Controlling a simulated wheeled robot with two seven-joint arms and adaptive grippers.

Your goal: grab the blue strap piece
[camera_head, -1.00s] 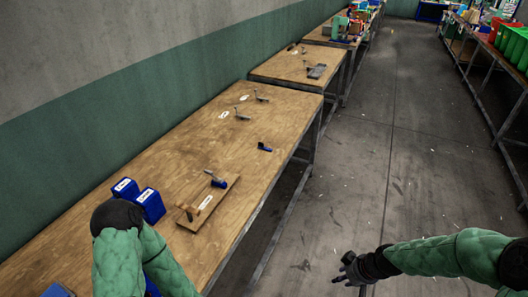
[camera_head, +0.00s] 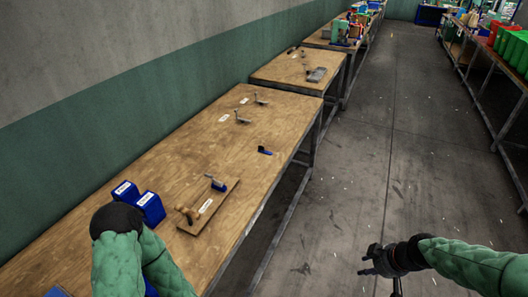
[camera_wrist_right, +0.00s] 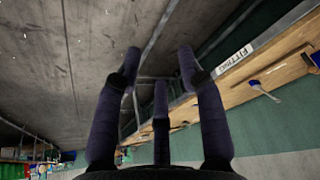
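A small blue piece with a dark part (camera_head: 265,150) lies alone on the wooden table (camera_head: 225,150), near its right edge. Another blue piece (camera_head: 218,185) with a grey lever sits on a brown board on the same table. I cannot tell which is the strap piece. A blue piece with a thin handle (camera_wrist_right: 256,85) also shows in the right wrist view. My right gripper (camera_head: 368,262) is over the floor, right of the table and apart from it. Its fingers (camera_wrist_right: 158,75) are spread and empty. My left arm comes in at lower left; its gripper is not visible.
The brown board (camera_head: 190,222) also carries a wooden-looking part and a white label. Blue bins (camera_head: 150,207) stand left of it. Small lever tools (camera_head: 241,118) stand farther back. The aisle floor (camera_head: 350,180) is clear; green bins (camera_head: 515,45) are at far right.

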